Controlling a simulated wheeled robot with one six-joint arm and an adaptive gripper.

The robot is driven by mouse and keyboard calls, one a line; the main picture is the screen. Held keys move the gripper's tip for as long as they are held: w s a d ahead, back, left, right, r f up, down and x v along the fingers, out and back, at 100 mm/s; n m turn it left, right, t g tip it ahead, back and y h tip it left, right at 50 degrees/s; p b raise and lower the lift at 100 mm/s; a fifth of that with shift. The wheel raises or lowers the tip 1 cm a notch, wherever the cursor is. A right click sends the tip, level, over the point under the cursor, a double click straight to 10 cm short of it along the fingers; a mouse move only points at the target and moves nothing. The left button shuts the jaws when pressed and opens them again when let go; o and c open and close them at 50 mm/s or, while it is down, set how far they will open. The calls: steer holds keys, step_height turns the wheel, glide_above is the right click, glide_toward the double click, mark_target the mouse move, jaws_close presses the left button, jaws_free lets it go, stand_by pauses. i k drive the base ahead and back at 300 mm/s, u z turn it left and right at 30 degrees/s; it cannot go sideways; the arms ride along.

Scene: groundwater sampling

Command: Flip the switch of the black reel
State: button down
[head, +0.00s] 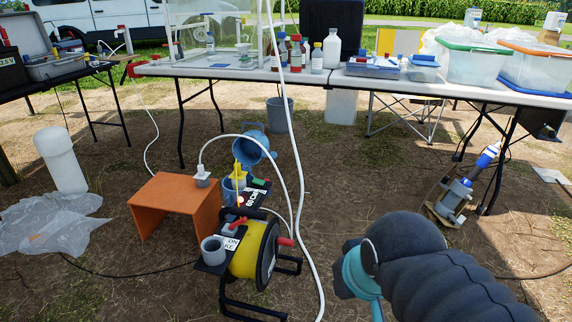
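A reel with a yellow drum (246,256) on a black tubular frame (252,313) stands on the ground at lower centre. It has a black side disc, a red crank handle (285,242) and a white label reading partly "ON". A small red part (237,223) sits on its top; I cannot tell if it is a switch. Just behind is a black panel (258,195) with white lettering, a green part and a red dot; the yellow reel partly hides what is below it. My arm's dark sleeve and teal joint are at lower right; my gripper is not visible.
An orange stand (175,205) with a white hose and a blue pipe with an open lid (255,147) are close to the reels. A grey cup (212,247) sits on the yellow reel's frame. A blue-handled device (455,195) stands right. Tables (330,79) line the back.

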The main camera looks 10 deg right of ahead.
mark_target(256, 181)
steer(key=i, duration=1)
steer(key=u, duration=0.3)
